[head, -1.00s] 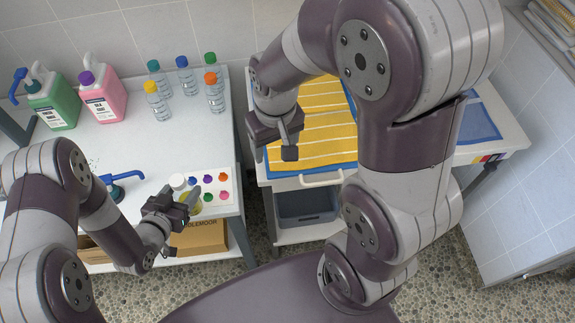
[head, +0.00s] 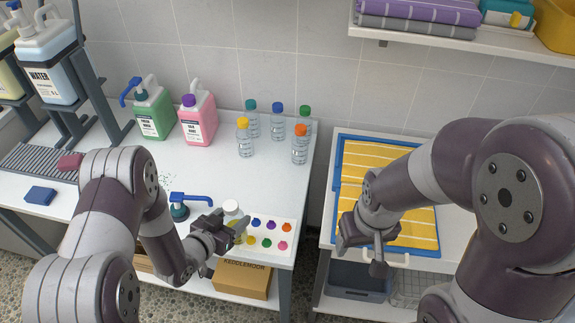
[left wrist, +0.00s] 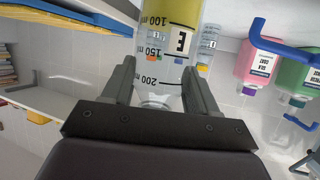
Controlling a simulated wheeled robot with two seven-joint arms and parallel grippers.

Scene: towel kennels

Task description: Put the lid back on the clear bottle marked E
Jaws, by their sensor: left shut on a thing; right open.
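The clear bottle marked E (left wrist: 180,42) holds yellow liquid and has black graduation marks. In the left wrist view it appears upside down, between my left gripper's fingers (left wrist: 160,78). In the head view my left gripper (head: 238,226) is shut on this bottle at the table's front, hiding much of it. A rounded white top (head: 232,207) shows above the fingers; I cannot tell whether it is a lid or the bare neck. My right gripper (head: 368,248) is open and empty, above the front of the yellow striped towel (head: 403,222).
Several small capped bottles (head: 277,121) and green (head: 152,112) and pink jugs (head: 198,120) stand behind. The middle of the table is clear.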

